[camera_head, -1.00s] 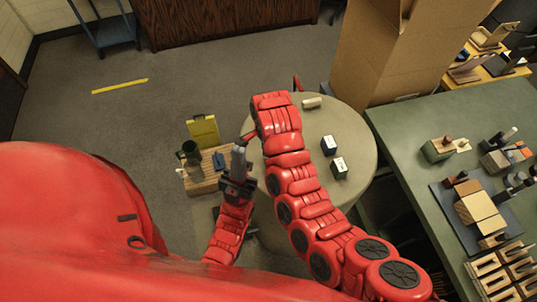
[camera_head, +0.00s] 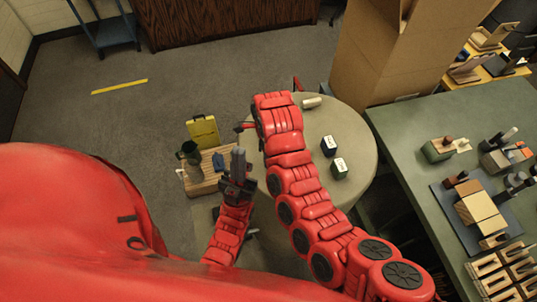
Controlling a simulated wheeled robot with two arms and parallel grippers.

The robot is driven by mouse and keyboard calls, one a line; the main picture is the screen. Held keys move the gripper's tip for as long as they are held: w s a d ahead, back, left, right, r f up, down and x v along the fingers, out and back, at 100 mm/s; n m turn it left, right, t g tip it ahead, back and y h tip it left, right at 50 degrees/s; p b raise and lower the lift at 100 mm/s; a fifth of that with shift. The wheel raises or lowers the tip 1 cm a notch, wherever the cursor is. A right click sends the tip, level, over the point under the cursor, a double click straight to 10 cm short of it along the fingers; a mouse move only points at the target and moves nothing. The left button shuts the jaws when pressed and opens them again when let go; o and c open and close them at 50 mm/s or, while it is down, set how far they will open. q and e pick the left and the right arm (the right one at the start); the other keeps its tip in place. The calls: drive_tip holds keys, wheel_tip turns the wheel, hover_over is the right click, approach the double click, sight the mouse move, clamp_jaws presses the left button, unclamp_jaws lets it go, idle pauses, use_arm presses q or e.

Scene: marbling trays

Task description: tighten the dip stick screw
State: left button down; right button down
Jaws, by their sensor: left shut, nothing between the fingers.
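I cannot make out the dip stick or its screw at this size. My left gripper (camera_head: 238,158) is shut and empty, its dark fingers pointing up the picture. It is just right of a wooden block or tray (camera_head: 203,183) at the round table's left edge. A dark green cup-like thing (camera_head: 190,152) and a small blue piece (camera_head: 219,161) are on or by that wood. My right arm bends over the table and hides its middle. A thin dark red part (camera_head: 243,127) sticks out left of its end; I cannot tell whether it belongs to the right gripper.
A yellow board (camera_head: 203,131) stands behind the wood. The round table (camera_head: 358,155) carries two small dark boxes with white tops (camera_head: 329,145) (camera_head: 340,168) and a pale cylinder (camera_head: 311,103). A cardboard box (camera_head: 375,55) stands behind; a cluttered green table (camera_head: 405,125) is at right.

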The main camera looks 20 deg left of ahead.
idle(0.4)
drive_tip(key=c, duration=0.5)
unclamp_jaws()
drive_tip(key=shift+r+p, duration=0.4)
drive_tip(key=shift+r, duration=0.2)
wheel_tip(320, 180, up, 16)
drive_tip(key=p, duration=0.4)
drive_tip(key=shift+w+p, duration=0.2)
drive_tip(key=shift+p, duration=0.1)
drive_tip(key=shift+r, duration=0.1)
